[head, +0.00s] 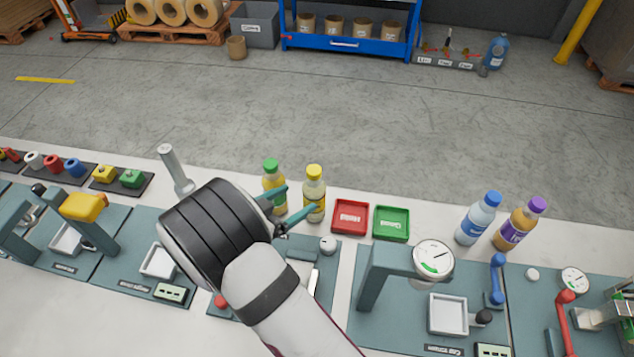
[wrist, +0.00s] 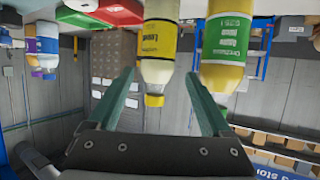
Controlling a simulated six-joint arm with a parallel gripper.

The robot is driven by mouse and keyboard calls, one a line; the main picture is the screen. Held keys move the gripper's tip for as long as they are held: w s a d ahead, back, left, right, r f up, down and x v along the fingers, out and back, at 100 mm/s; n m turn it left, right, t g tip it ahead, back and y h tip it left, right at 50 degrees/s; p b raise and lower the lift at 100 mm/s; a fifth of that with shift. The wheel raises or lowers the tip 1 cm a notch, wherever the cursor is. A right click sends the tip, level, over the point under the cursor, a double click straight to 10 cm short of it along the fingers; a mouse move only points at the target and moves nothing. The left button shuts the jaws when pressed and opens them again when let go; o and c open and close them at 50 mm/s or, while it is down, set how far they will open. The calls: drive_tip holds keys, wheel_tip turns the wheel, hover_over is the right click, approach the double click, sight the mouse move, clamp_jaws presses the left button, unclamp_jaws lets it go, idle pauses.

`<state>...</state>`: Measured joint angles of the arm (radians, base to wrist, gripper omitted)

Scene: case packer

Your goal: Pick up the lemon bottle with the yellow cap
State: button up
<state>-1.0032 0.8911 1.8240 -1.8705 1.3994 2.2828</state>
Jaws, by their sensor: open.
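The lemon bottle with the yellow cap (head: 314,187) stands upright on the light counter, just left of the red tray. My gripper (head: 302,198) is open, its teal fingers reaching toward this bottle from the left. In the wrist view, which is upside down, the lemon bottle (wrist: 157,45) with its yellow label appears between the two open fingers (wrist: 167,78). I cannot tell how deep it sits between them. Nothing is held. A finger partly covers the bottle's lower part in the head view.
A green-capped bottle (head: 270,177) stands close on the left, partly behind a finger; its green label (wrist: 228,40) shows beside the right finger in the wrist view. A red tray (head: 350,232) and green tray (head: 408,236) lie right. Blue-capped (head: 478,220) and purple-capped (head: 520,226) bottles stand farther right.

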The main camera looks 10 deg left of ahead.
sight(322, 186)
drive_tip(key=x, duration=1)
drive_tip(key=shift+w+d+f, duration=0.1)
drive_tip(key=shift+d+f, duration=0.15)
drive_tip(key=shift+f, duration=0.05)
clamp_jaws()
